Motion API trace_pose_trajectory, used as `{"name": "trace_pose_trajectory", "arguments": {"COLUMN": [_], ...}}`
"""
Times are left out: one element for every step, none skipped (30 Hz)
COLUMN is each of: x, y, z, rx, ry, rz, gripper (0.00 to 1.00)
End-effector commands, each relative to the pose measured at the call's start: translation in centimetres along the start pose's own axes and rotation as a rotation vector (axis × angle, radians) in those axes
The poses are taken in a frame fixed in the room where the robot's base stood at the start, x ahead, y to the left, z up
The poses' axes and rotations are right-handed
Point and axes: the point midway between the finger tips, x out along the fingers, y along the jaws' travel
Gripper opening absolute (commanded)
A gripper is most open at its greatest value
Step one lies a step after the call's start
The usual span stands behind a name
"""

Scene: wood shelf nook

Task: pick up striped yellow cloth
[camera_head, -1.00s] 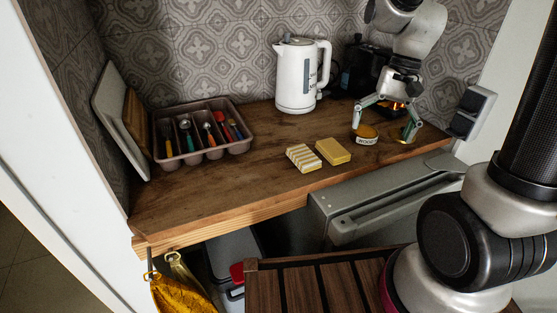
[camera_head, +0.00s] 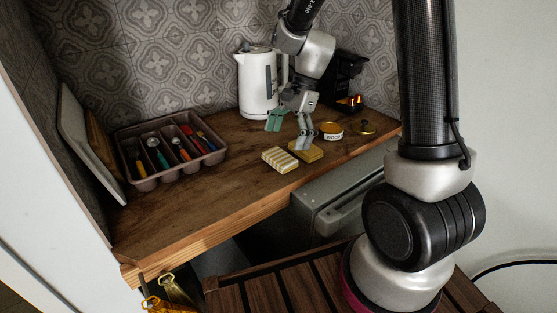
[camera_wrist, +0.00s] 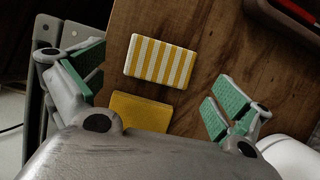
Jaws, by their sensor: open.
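The striped yellow cloth (camera_head: 279,159) is a folded yellow-and-white block lying on the wooden counter, left of a plain yellow block. In the wrist view the striped cloth (camera_wrist: 160,61) lies flat ahead of my fingers, its whole top visible. My gripper (camera_head: 289,134) is open and empty above the counter, a little behind and to the right of the striped cloth. In the wrist view my gripper (camera_wrist: 155,90) has its green-padded fingers wide apart, with the cloths lying between and beyond them. I cannot tell its exact height above the counter.
The plain yellow block (camera_head: 306,152) sits close beside the striped cloth. A round tin (camera_head: 331,133) and a brass lid (camera_head: 363,128) are to the right. A white kettle (camera_head: 257,85) stands behind. A cutlery tray (camera_head: 168,149) is at left. The counter's front left (camera_head: 200,210) is clear.

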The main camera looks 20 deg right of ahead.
Motion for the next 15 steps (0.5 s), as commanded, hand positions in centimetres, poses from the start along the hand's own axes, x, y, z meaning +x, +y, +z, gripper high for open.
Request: {"name": "trace_pose_trajectory", "arguments": {"x": [0.7, 1.1, 1.8, 2.3, 2.8, 3.4, 3.8, 4.2, 4.6, 4.8, 5.0, 5.1, 5.2, 5.2, 5.1], "y": [0.0, 0.0, -0.1, -0.1, -0.2, -0.2, -0.2, -0.3, -0.2, -0.2, -0.2, -0.2, -0.3, -0.3, -0.3], "z": [0.0, 0.0, -0.1, -0.1, -0.1, -0.1, -0.1, -0.1, -0.1, -0.1, -0.1, -0.1, -0.1, -0.1, -0.1], "rx": [0.000, 0.000, 0.000, -0.001, -0.001, -0.001, -0.001, -0.001, -0.002, -0.002, -0.002, -0.002, -0.002, -0.002, -0.002], "ry": [-0.001, -0.001, -0.001, -0.001, -0.001, -0.001, -0.001, -0.001, -0.001, -0.001, 0.000, 0.000, 0.000, 0.001, 0.001], "rz": [0.003, 0.003, 0.003, 0.004, 0.003, 0.004, 0.003, 0.002, 0.002, 0.002, 0.002, 0.001, 0.000, 0.000, 0.000], "gripper": [1.00, 1.00, 1.00, 1.00, 1.00, 1.00, 1.00, 1.00, 1.00, 1.00, 1.00, 1.00, 1.00, 1.00, 1.00]}}
